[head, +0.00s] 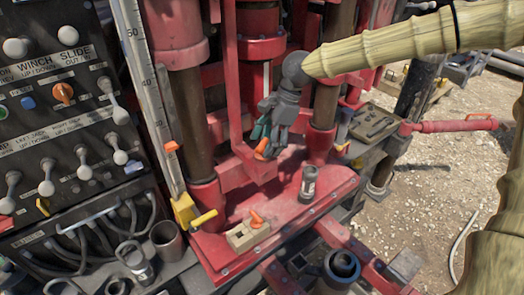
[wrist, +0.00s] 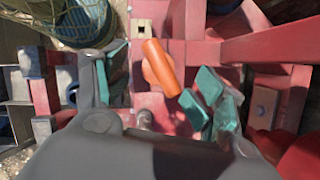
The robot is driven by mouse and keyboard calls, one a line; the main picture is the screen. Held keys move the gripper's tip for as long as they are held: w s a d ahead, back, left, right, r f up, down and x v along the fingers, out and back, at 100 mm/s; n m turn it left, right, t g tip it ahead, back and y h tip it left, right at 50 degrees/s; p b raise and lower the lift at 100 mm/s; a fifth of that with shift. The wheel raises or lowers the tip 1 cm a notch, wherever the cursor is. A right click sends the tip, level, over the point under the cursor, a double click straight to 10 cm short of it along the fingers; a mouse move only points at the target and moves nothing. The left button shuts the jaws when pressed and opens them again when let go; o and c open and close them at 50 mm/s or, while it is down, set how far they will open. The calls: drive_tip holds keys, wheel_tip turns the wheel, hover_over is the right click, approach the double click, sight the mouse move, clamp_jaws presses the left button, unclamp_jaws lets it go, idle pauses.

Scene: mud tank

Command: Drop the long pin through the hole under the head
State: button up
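My gripper (head: 270,133) hangs above the red base plate (head: 320,205), pointing down. In the wrist view its teal-padded fingers (wrist: 150,90) stand apart, so it looks open. An orange handle (wrist: 162,66) lies tilted between them, nearer the right finger; it also shows beside the fingertips in the head view (head: 262,148). I cannot tell whether it touches a finger, and no shaft of a pin is clearly visible. A second orange handle (head: 257,219) sits at a cream block (head: 247,236) with a dark hole. The hole under the head cannot be made out.
A grey cylinder (head: 308,185) stands on the red plate, right of the block. Red posts and a red frame (head: 240,110) crowd my gripper. A lever panel (head: 60,130) is at left, a tool tray (head: 372,123) at right. Open gravel lies beyond.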

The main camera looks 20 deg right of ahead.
drive_tip(key=v, duration=0.8)
drive_tip(key=shift+d, duration=0.25)
drive_tip(key=shift+s+a+r, duration=0.1)
drive_tip(key=shift+s, duration=0.05)
